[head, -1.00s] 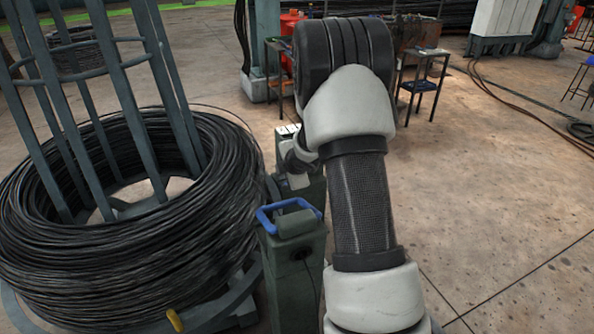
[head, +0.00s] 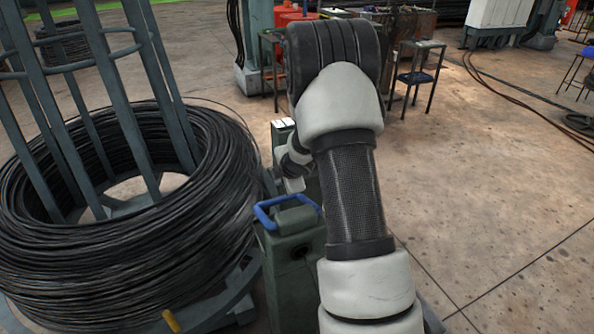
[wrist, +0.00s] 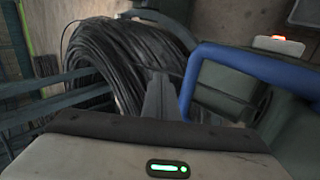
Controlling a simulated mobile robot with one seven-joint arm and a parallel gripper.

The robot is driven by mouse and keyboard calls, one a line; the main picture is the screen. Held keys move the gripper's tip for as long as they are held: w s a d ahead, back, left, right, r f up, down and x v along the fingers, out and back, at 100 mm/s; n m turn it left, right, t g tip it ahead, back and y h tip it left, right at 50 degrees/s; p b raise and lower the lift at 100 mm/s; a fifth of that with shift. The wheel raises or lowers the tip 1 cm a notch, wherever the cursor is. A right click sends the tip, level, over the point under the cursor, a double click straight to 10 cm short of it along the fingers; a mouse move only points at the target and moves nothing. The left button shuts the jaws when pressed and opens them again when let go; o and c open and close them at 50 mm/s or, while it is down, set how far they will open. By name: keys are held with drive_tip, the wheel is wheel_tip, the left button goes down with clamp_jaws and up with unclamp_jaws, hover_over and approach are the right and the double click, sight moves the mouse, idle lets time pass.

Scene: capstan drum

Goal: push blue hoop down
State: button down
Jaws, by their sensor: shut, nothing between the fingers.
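The blue hoop (head: 268,203) is a bent bar hinged on top of a grey-green post (head: 290,262). It stands out around the post's rounded head, and its exact tilt is hard to tell. In the wrist view the hoop (wrist: 262,68) is large, right of my gripper (wrist: 158,82). The gripper's fingers are shut with nothing between them, and their tips are close beside the hoop's left side. I cannot tell whether they touch it. In the head view my forearm hides part of the area, and the fingertips are not clear behind the hoop.
A big coil of black wire (head: 190,235) around upright grey bars stands just left of the post. A second box with a light top (head: 283,124) is behind my wrist. A yellow lever (head: 172,321) is low at the front. Open concrete floor lies to the right.

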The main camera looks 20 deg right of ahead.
drive_tip(key=shift+s+f+b, duration=0.15)
drive_tip(key=shift+f+b, duration=1.15)
drive_tip(key=shift+f, duration=0.4)
drive_tip(key=p+v, duration=0.4)
drive_tip(key=v, duration=1.3)
drive_tip(key=shift+p, duration=0.3)
drive_tip(key=shift+s+r, duration=0.1)
drive_tip(key=shift+r, duration=0.05)
